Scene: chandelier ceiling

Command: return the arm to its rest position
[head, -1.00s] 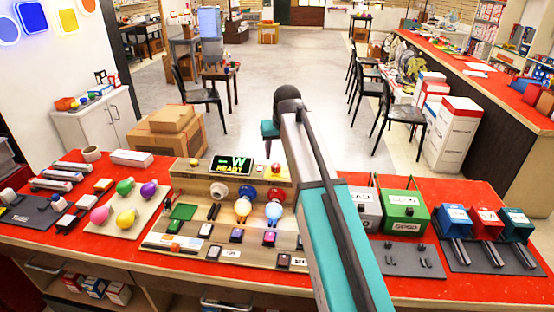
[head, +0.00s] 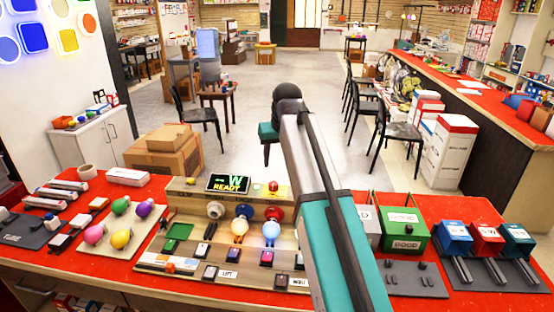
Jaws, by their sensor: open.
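My arm (head: 333,232) rises from the bottom right of the head view, with a teal lower part, a grey link and a dark rounded joint at the top. A small teal part of the arm (head: 268,132) with a dark piece below it shows left of the grey link. The jaws of my gripper cannot be made out, hidden behind the arm or too small to see. The visible arm stands in front of the red worktop (head: 100,262) and overlaps the right end of the beige bulb console (head: 183,188).
The console has a sign (head: 228,184) reading "READY" and lit bulbs (head: 240,228). A tray of coloured bulbs (head: 110,235) is left. A green box (head: 403,232), and blue, red and teal bins (head: 487,238) are right. Open floor (head: 260,90) lies beyond.

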